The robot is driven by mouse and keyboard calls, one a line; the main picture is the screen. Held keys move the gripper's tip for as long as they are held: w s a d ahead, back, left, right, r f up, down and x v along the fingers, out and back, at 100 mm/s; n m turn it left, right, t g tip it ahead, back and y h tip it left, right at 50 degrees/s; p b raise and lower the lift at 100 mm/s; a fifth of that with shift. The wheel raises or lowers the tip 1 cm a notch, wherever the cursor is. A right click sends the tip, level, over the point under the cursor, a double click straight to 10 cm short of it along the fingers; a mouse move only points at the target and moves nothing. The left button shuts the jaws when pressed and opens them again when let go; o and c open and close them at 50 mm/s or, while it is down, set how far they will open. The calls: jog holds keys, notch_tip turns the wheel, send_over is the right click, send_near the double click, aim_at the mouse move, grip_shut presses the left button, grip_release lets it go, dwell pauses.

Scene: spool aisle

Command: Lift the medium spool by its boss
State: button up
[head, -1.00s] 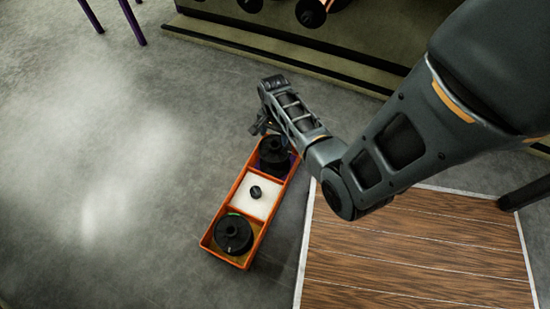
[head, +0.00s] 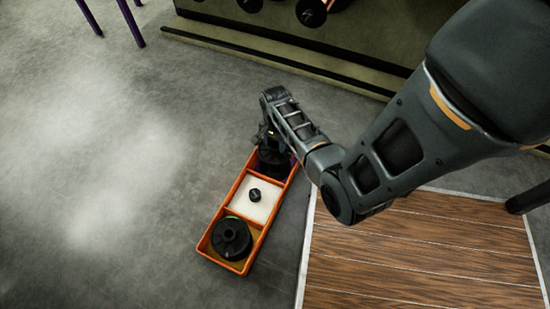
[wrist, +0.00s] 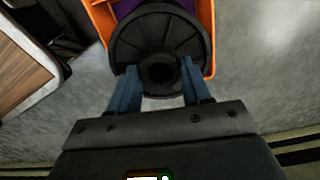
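The black spool that looks to be the medium one (head: 272,160) lies flat in the far compartment of an orange tray (head: 236,187). My gripper (head: 268,140) is over it and hides much of it in the head view. In the wrist view the spool (wrist: 135,38) shows its ribbed round flange and central round boss (wrist: 159,70). My gripper (wrist: 159,74) is open there, with one blue finger on each side of the boss and a visible gap to it. I cannot tell how deep the fingertips reach.
A larger black spool (head: 231,239) lies in the near compartment. A small black spool (head: 254,195) stands in the white-floored middle one. A wooden platform (head: 420,250) lies to the right, a shelf (head: 300,50) stands behind, and grey floor is clear to the left.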

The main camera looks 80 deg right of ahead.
grip_shut()
dwell(0.4)
